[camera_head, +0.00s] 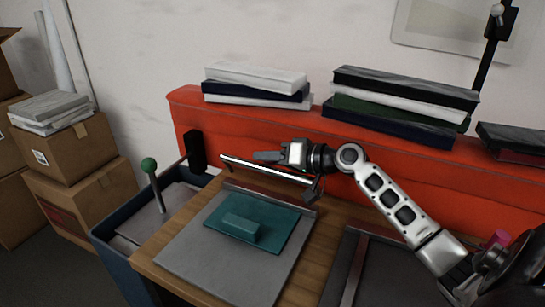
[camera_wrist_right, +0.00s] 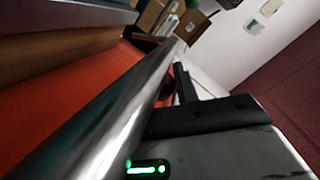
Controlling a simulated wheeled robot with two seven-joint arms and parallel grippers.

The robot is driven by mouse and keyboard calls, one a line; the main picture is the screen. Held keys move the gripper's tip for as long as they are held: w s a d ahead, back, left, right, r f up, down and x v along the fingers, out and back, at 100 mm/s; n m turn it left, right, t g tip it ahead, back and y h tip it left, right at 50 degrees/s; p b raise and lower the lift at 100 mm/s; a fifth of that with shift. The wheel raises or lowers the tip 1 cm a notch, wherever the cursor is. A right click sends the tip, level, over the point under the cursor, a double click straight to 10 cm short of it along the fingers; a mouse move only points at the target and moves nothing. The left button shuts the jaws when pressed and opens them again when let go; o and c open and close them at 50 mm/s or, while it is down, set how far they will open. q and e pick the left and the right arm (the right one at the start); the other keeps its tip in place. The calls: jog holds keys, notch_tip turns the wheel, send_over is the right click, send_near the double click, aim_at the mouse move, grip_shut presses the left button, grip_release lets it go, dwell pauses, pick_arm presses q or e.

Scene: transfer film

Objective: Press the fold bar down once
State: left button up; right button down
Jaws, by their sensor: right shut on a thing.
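The fold bar (camera_head: 240,165) is a long silver bar behind the grey work plate, and it looks raised above the plate's back edge. My right gripper (camera_head: 268,158) is at the bar and shut on it, with its arm coming from the right. In the right wrist view the bar (camera_wrist_right: 110,110) runs large and close from lower left to upper middle, beside a black finger (camera_wrist_right: 205,117). The far side of the grip is hidden. My left gripper is not in view.
The grey plate (camera_head: 190,262) carries a teal sheet (camera_head: 275,237) with a teal block (camera_head: 240,228) on it. A green-knobbed lever (camera_head: 149,165) stands in a blue bin (camera_head: 118,262) at left. Books (camera_head: 400,105) lie on the red ledge (camera_head: 300,127) behind.

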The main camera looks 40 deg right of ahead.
aim_at(269, 169)
jog(key=shift+s+a+f+n+h+b, duration=0.15)
jog(key=shift+s+a+n, duration=0.05)
jog(key=shift+a+n, duration=0.15)
jog(key=shift+s+a+f+n+h+b, duration=0.15)
jog(key=shift+a+n, duration=0.1)
jog(key=shift+a, duration=0.1)
jog(key=shift+s+a+f+n+b, duration=0.25)
jog(key=shift+s+a+n+b, duration=0.1)
jog(key=shift+a+n, duration=0.3)
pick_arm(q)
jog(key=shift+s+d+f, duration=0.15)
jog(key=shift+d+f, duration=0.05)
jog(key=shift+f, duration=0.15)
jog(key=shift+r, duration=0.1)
pick_arm(e)
jog(key=shift+t+h, duration=0.3)
jog(key=c, duration=1.1)
grip_release()
jog(key=shift+d, duration=0.1)
